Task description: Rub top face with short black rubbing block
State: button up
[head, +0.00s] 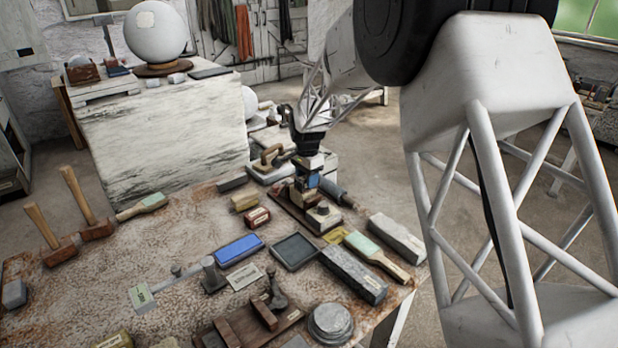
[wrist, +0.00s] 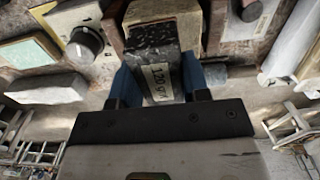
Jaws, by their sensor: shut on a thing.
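My gripper (head: 307,183) is over the back right part of the worktable, its blue fingers shut on a short black rubbing block. In the wrist view this block (wrist: 153,42) has a dark speckled face and a pale label reading "120 grit", between the blue fingertips. In the head view the block is mostly hidden by the gripper. A large white plaster sphere (head: 155,33) sits on a round wooden base on the white plinth, back left, well apart from my gripper. I cannot tell which thing's top face is meant.
The rusty worktable (head: 130,255) is crowded with tools. Two wooden-handled mallets (head: 92,231) stand at left. The white plinth (head: 165,130) rises behind.

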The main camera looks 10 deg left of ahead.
jog(key=shift+s+a, duration=0.1)
jog(key=shift+a, duration=0.05)
jog(key=shift+s+a+f, duration=0.1)
jog(key=shift+s+a, duration=0.55)
jog(key=shift+s, duration=0.05)
dwell(0.3)
jog(key=shift+w+d, duration=0.1)
jog(key=shift+w+d, duration=0.7)
jog(key=shift+w, duration=0.1)
jog(key=shift+w+d, duration=0.7)
jog(key=shift+d, duration=0.05)
